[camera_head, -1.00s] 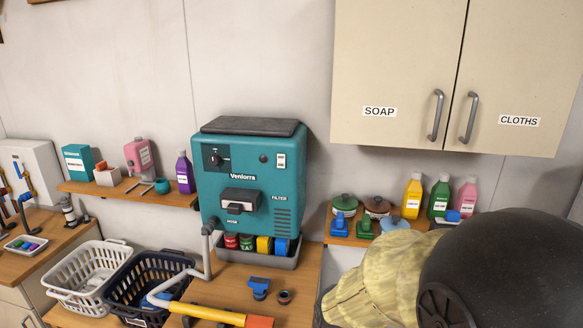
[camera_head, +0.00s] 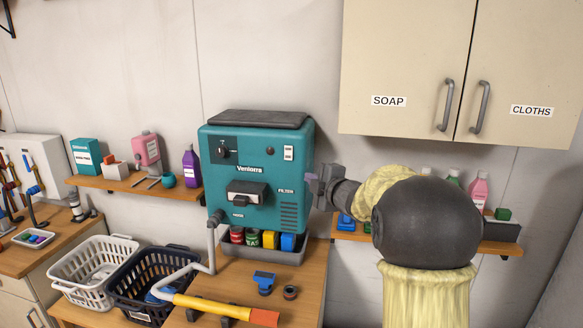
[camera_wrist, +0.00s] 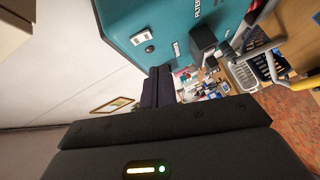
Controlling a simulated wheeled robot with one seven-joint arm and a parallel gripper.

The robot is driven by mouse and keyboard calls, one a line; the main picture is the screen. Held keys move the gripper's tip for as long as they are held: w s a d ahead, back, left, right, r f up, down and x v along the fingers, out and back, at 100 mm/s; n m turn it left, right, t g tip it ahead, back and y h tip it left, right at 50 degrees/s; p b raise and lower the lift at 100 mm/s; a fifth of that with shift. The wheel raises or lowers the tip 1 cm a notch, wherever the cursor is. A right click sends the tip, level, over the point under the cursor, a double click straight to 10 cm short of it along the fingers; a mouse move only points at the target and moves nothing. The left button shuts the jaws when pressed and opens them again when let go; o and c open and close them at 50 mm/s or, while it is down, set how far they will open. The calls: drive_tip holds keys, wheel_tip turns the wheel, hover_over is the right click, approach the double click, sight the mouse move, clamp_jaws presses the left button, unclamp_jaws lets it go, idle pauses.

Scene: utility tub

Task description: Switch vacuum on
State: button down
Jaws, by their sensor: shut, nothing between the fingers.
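The teal Veniorra vacuum unit (camera_head: 225,165) hangs on the wall in the middle of the head view, with a black lid on top. A small white switch plate (camera_head: 288,153) is at its upper right front, beside a dark round button. A black dial (camera_head: 222,151) is at its upper left. The switch plate also shows in the wrist view (camera_wrist: 142,38), but its position is too small to read. My gripper (camera_head: 313,187) is just right of the unit's front, lower than the plate. Its dark fingers (camera_wrist: 159,88) are together and empty in the wrist view.
A grey and yellow hose (camera_head: 205,305) runs from the unit across the wooden bench, near two baskets (camera_head: 85,278). Bottles (camera_head: 478,190) stand on the right shelf behind my arm. The SOAP and CLOTHS cabinet (camera_head: 400,65) hangs above my arm.

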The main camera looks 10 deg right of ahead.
drive_tip(key=n+y, duration=0.1)
drive_tip(key=w+r+n, duration=0.1)
drive_tip(key=shift+a+r+n+y, duration=0.2)
drive_tip(key=shift+a+n+y, duration=0.1)
drive_tip(key=shift+n+y, duration=0.1)
drive_tip(key=shift+s, duration=0.1)
drive_tip(key=p, duration=0.5)
approach(285, 158)
drive_tip(key=w+a, duration=0.2)
drive_tip(key=a, duration=0.2)
drive_tip(key=w+p, duration=0.1)
drive_tip(key=w+d+p, duration=0.1)
drive_tip(key=shift+w+d, duration=0.1)
drive_tip(key=shift+w, duration=0.2)
drive_tip(key=shift+w+d+f+p, duration=0.15)
drive_tip(key=shift+w+f+p, duration=0.1)
drive_tip(key=shift+w+p, duration=0.15)
drive_tip(key=shift+f+b, duration=0.1)
drive_tip(key=shift+b, duration=0.3)
